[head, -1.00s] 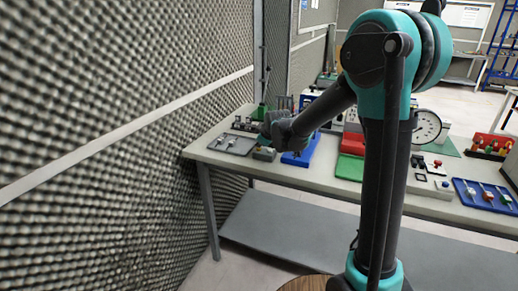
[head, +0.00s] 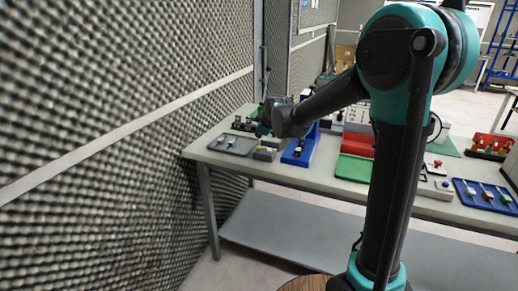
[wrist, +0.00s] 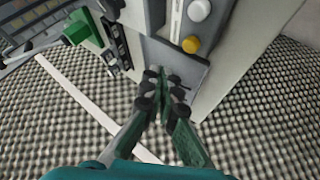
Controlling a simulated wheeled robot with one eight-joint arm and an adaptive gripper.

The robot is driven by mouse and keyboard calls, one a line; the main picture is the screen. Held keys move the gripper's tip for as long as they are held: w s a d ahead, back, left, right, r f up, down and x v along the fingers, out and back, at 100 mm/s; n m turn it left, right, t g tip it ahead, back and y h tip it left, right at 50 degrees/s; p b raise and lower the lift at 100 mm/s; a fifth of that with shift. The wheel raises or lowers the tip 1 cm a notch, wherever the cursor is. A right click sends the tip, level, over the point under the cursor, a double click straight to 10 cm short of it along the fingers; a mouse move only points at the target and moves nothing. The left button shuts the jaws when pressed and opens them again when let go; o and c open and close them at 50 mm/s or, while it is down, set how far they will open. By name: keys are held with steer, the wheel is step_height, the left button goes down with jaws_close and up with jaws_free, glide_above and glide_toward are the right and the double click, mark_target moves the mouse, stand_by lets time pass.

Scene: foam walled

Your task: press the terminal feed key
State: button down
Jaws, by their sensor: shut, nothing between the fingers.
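I cannot pick out the terminal feed key by any label. In the wrist view a white round knob (wrist: 199,10) and a yellow knob (wrist: 190,44) stand on a grey unit at the top. A dark grey panel (wrist: 170,62) lies just beyond my fingertips. My gripper (wrist: 165,85) is shut and empty, with its tips over or close to this panel; contact cannot be told. In the head view my gripper (head: 264,128) is above the left end of the bench, near a grey tray (head: 232,144) with two small pieces.
The bench (head: 325,181) also holds a blue fixture (head: 300,151), a green tray (head: 354,168) and a blue tray (head: 486,196) to the right. A grey foam wall (head: 110,140) stands close on the left. A green part (wrist: 80,29) shows in the wrist view.

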steer(key=shift+r, duration=1)
steer(key=s+d+f+m+g+h, duration=0.1)
steer(key=s+d+f+m, duration=0.2)
steer(key=s+d, duration=0.45)
steer(key=s+d+f+m+g+h, duration=0.1)
steer(key=s+d+f+m, duration=0.25)
steer(key=s+d, duration=0.35)
steer(key=s+d+f+m+g+h, duration=0.1)
steer(key=s+d+f+m, duration=0.2)
steer(key=s, duration=0.7)
steer(key=s+d+f+m+g, duration=0.1)
steer(key=s+d+f+m, duration=0.3)
steer(key=s+d+f, duration=0.3)
steer(key=s+d, duration=0.1)
steer(key=s, duration=0.1)
steer(key=shift+s+d+f+h, duration=0.25)
steer(key=shift+s+f+h, duration=0.05)
steer(key=shift+s+h, duration=0.1)
